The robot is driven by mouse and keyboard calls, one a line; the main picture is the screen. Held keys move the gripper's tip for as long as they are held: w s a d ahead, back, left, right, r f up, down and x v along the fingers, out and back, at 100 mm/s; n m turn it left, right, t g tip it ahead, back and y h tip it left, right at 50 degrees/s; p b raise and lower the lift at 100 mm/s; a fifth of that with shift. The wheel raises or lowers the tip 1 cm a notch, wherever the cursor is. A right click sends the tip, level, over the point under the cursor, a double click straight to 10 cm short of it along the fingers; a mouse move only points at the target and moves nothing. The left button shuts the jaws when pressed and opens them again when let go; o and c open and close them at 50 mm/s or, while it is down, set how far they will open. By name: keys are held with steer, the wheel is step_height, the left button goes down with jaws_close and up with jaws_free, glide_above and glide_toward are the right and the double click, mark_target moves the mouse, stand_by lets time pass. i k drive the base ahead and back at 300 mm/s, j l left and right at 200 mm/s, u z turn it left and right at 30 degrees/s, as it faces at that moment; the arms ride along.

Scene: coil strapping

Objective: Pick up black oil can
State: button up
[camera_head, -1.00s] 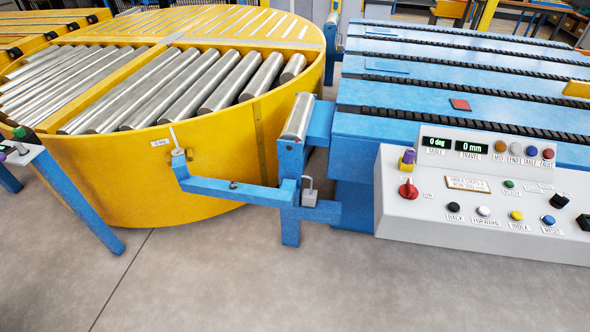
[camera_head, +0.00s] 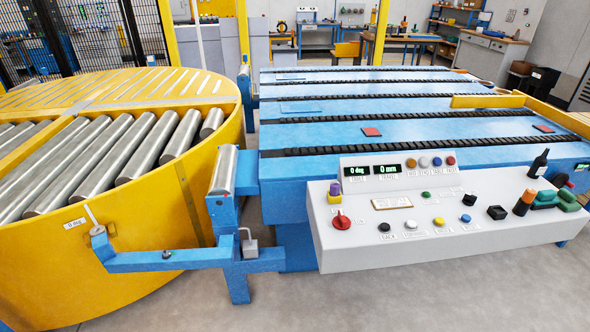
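A black bottle-shaped can (camera_head: 538,164) with a narrow neck stands upright at the right, at the back right end of the grey control panel. It is the black vessel nearest to me and looks like the oil can. Its base is close to the panel's top edge, and I cannot tell exactly what it rests on. My gripper is not in view.
The control panel (camera_head: 375,248) has buttons and displays. An orange-and-black object (camera_head: 524,202) and green objects (camera_head: 556,199) lie at its right end. A blue conveyor table (camera_head: 345,134) is behind. A yellow roller turntable (camera_head: 150,245) fills the left. Floor shows in front.

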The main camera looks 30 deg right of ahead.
mark_target(537, 168)
steer(key=z, duration=1.9)
steer(key=i+l+z, duration=0.1)
steer(key=i+l, duration=0.25)
steer(key=i, duration=0.15)
steer(key=i+l+z, duration=0.1)
steer(key=i+l, duration=0.2)
steer(key=i, duration=0.2)
steer(key=i+l+z, duration=0.1)
steer(key=i+l, duration=0.2)
steer(key=i, duration=0.2)
steer(key=i+l+z, duration=0.1)
steer(key=i, duration=0.45)
steer(key=i+j, duration=0.15)
steer(key=j, duration=0.15)
